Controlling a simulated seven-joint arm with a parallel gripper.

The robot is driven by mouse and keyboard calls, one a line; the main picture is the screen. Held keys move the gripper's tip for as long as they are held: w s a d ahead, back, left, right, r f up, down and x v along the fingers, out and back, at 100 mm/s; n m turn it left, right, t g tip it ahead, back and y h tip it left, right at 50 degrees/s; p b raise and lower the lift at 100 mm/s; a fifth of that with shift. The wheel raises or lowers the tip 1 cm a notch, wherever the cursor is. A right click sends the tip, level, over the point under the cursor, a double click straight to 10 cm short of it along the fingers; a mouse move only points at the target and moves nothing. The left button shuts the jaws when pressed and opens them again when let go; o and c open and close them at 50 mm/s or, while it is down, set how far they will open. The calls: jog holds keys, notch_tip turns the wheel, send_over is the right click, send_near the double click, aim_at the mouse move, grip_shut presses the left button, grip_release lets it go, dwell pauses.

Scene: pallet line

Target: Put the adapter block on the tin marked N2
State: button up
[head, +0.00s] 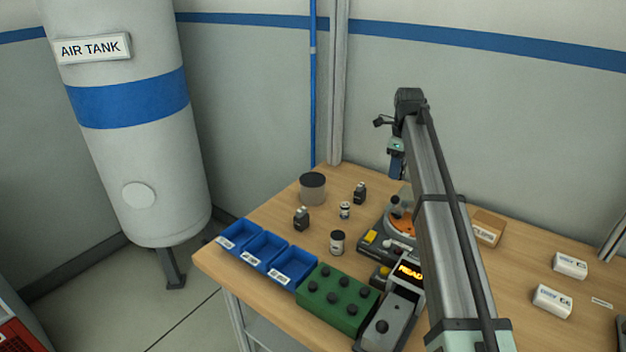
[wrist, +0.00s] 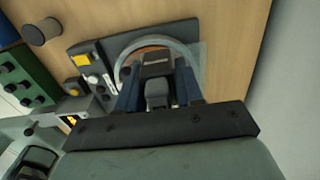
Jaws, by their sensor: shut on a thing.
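My gripper (head: 396,168) is raised above the machine with the orange disc in the head view. In the wrist view my gripper (wrist: 157,82) has its blue fingers shut on a small dark and grey block (wrist: 157,94), which looks like the adapter block. A tin with a dark lid (head: 338,242) stands left of the machine, and a smaller tin (head: 345,210) stands behind it. A larger grey tin with a dark lid (head: 312,188) stands at the back. I cannot read which tin is marked N2.
Two small black bottle-like items (head: 301,219) (head: 359,194) stand among the tins. Blue bins (head: 265,248), a green knobbed box (head: 338,299) and the machine (head: 378,243) line the front. A brown box (head: 488,228) and white boxes (head: 552,300) lie right of my arm.

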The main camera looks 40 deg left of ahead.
notch_tip(320, 180, up, 4)
jog(key=f, duration=0.1)
send_over(313, 178)
jog(key=shift+s+d+f, duration=0.1)
jog(key=shift+s+f, duration=0.05)
jog(key=shift+f, duration=4.6)
jog(key=shift+f, duration=0.1)
jog(key=o, duration=1.1)
notch_tip(313, 178, up, 12)
jog(key=shift+r, duration=0.15)
